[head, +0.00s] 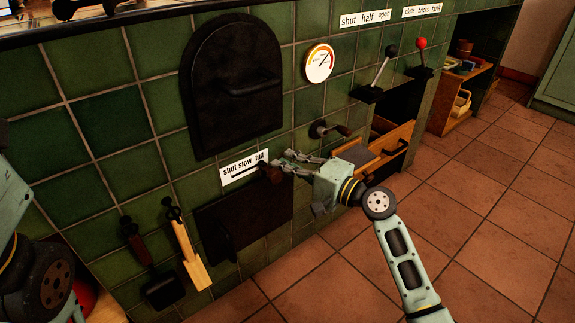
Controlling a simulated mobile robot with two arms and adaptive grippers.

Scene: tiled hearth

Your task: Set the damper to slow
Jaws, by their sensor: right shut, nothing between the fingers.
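The damper's white label (243,167) reads "shut slow full" and sits on the green tiled wall below the black oven door. A dark line, seemingly its slot, runs along it. A dark brown knob (270,174) is at the label's right end, by "full". My right gripper (282,163) is shut and empty, with its fingers just at the right of the knob. I cannot tell whether they touch it. My left arm shows at the left edge, but its gripper is out of view.
The black oven door (232,85) is above, and a dark lower door (245,218) is below. A crank (330,128), an open drawer (390,150), a black-knobbed lever (380,70) and a red-knobbed lever (422,58) are to the right.

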